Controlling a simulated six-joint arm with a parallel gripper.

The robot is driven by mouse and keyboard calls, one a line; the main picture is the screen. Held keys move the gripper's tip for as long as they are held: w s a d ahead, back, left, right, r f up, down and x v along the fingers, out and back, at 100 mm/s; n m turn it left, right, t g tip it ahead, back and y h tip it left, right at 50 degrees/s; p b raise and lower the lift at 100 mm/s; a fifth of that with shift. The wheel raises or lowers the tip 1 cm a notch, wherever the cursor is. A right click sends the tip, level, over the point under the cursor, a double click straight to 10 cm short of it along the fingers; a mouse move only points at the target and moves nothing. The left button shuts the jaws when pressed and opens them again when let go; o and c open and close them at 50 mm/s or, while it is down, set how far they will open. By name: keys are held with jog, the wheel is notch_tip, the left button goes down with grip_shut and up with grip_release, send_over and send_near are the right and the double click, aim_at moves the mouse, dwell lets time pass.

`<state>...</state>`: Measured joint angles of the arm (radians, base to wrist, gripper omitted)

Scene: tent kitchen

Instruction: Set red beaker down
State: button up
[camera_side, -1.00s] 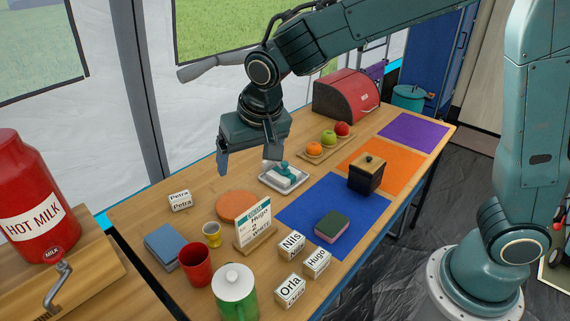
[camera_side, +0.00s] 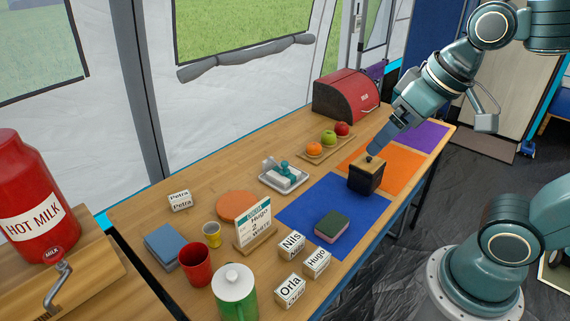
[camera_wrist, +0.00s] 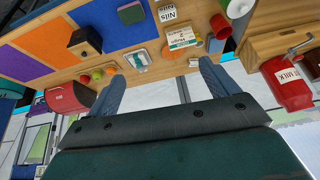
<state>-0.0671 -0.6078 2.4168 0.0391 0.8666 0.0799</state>
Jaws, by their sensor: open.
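The red beaker (camera_side: 197,264) stands upright on the near left part of the wooden table, between the blue block and the green lidded jug. In the wrist view the beaker (camera_wrist: 219,28) shows at the upper right, beyond the fingers. My gripper (camera_side: 430,140) is far from it, on the right side of the side view, with one finger overlapping the black box in the picture. In the wrist view my gripper (camera_wrist: 162,70) has its two fingers wide apart with nothing between them.
A black box with a wooden lid (camera_side: 365,178) stands by the blue mat (camera_side: 295,212) and the orange mat (camera_side: 400,165). A red milk can (camera_side: 35,200) stands at left.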

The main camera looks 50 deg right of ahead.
jog(key=s, duration=0.2)
jog(key=s+f, duration=0.1)
jog(key=shift+s+d+n, duration=0.3)
jog(key=shift+s+d, duration=0.05)
